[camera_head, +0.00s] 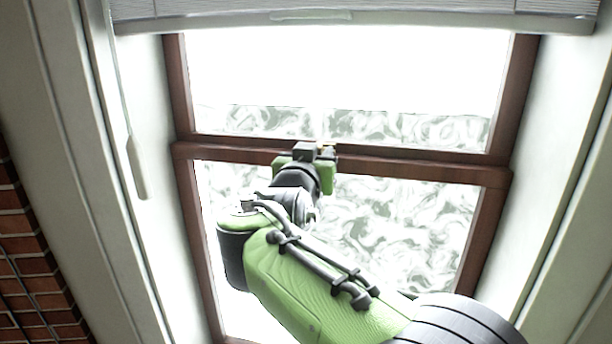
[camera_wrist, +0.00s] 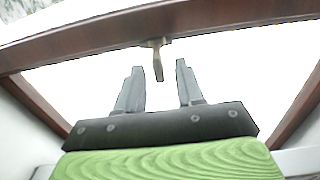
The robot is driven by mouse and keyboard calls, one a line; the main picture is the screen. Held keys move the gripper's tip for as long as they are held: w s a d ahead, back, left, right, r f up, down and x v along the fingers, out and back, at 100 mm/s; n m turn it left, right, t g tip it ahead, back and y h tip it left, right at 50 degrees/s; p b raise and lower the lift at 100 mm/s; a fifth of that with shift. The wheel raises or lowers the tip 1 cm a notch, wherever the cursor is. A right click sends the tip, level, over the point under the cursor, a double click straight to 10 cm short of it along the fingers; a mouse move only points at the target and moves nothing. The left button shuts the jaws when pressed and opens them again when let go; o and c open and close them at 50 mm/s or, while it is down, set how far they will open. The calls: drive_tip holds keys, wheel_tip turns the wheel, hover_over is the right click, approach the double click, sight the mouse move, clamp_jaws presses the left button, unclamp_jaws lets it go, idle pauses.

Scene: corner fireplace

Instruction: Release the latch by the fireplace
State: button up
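The latch (camera_wrist: 158,60) is a small brass-coloured lever hanging from the brown window rail (camera_wrist: 80,47) in the wrist view. My gripper (camera_wrist: 159,66) is open, with one grey finger on each side of the latch's lower end in the picture. Gaps show between the latch and both fingers. I cannot tell how deep the latch sits between them. In the head view my gripper (camera_head: 314,151) is in front of the middle rail (camera_head: 420,164), and the latch is hidden behind it.
A white blind (camera_head: 400,20) hangs across the top of the window. A cord with a white pull (camera_head: 137,167) hangs at the left. White recess walls (camera_head: 560,150) flank the brown frame, and brickwork (camera_head: 25,255) stands at the lower left.

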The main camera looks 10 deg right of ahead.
drive_tip(key=b+v, duration=0.2)
drive_tip(key=v, duration=1.1)
drive_tip(key=shift+f, duration=0.1)
drive_tip(key=s+d+f+n+g+y, duration=0.25)
drive_tip(key=s+d+f+g, duration=0.3)
drive_tip(key=d+f, duration=0.55)
drive_tip(key=s+a+f+n+g+y, duration=0.2)
drive_tip(key=s+f+g+y, duration=0.2)
drive_tip(key=s+f, duration=1.1)
drive_tip(key=shift+s+f+g, duration=0.25)
drive_tip(key=shift+s+g, duration=0.45)
drive_tip(key=shift+g, duration=0.05)
drive_tip(key=shift+a+y, duration=0.15)
drive_tip(key=shift+y, duration=0.1)
